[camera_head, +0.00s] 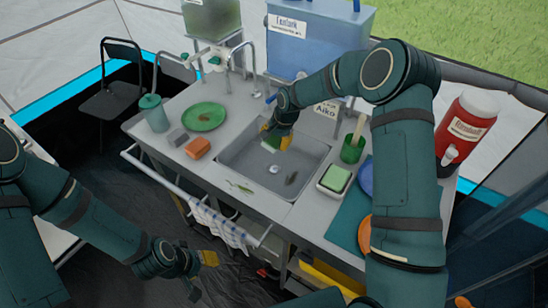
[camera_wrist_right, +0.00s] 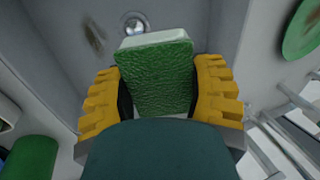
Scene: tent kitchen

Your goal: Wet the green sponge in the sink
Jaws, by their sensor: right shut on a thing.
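My right gripper (camera_head: 277,137) is shut on the green sponge (camera_wrist_right: 157,75) and holds it over the sink basin (camera_head: 303,159). In the right wrist view the sponge, green with a pale edge, sits between the yellow fingers of this gripper (camera_wrist_right: 160,98). In the head view the sponge (camera_head: 272,143) is partly covered by the fingers. The round drain (camera_head: 274,169) shows in the basin floor, and also in the wrist view (camera_wrist_right: 134,27). My left gripper (camera_head: 203,275) hangs low in front of the counter, its fingers apart and empty.
A tap (camera_head: 246,60) stands behind the sink. Left of the basin are a green plate (camera_head: 204,117), an orange block (camera_head: 197,148) and a grey block (camera_head: 178,137). Right of it are a green block in a white dish (camera_head: 336,179) and a green cup (camera_head: 352,150).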

